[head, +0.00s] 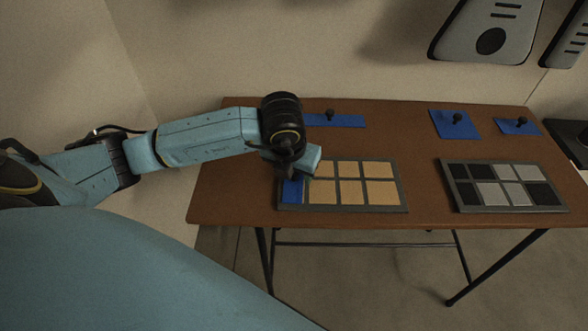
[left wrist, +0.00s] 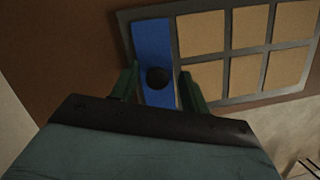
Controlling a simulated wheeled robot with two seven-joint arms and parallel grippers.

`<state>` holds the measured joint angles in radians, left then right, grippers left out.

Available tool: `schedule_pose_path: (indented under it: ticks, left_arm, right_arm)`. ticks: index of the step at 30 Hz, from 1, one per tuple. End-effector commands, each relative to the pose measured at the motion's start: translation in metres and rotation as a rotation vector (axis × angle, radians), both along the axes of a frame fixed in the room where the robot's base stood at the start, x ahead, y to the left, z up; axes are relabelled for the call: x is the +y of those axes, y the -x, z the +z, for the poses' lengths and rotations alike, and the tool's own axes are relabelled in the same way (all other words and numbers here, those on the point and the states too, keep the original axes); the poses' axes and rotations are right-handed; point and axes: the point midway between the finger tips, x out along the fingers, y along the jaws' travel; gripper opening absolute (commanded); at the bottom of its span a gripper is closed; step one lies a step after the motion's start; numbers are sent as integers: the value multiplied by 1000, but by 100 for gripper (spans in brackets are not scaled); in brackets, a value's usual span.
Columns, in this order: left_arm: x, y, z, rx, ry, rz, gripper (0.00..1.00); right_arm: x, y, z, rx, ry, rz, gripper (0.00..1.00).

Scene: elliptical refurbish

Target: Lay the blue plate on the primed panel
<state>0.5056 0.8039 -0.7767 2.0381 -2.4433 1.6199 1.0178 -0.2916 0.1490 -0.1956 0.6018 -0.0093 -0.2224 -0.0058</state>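A blue plate (head: 292,190) with a black knob lies along the left column of the tan-celled panel (head: 340,208), inside its grey frame. In the left wrist view this blue plate (left wrist: 152,42) looks flat and lined up with the frame of the panel (left wrist: 226,57). My left gripper (head: 293,173) is over the plate. In the left wrist view its fingers (left wrist: 158,84) stand apart on either side of the round knob, with a gap showing on both sides. The arm hides part of the plate in the head view. My right gripper is not in view.
A second panel (head: 447,181) with black and grey cells lies on the right of the brown table (head: 230,202). Along the back lie a long blue plate (head: 348,121), a squarer one (head: 443,128) and a small one (head: 510,126), all with black knobs.

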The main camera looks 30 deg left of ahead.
Motion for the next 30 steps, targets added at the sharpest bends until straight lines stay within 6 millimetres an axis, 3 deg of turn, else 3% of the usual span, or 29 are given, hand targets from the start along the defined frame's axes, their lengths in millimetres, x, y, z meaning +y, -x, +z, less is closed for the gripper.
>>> schedule_pose_path:
  ticks: [11, 14, 24, 30]
  left_arm:
    - [0, 1, 4, -1, 1, 0, 48]
    - [-1, 4, 18, -2, 0, -2, 48]
    - [-4, 24, 92, -4, 1, -2, 48]
    - [-5, 32, 120, -2, 1, 0, 48]
  right_arm:
    - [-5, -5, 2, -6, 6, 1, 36]
    - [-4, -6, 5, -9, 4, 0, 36]
    - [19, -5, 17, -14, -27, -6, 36]
    - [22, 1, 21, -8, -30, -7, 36]
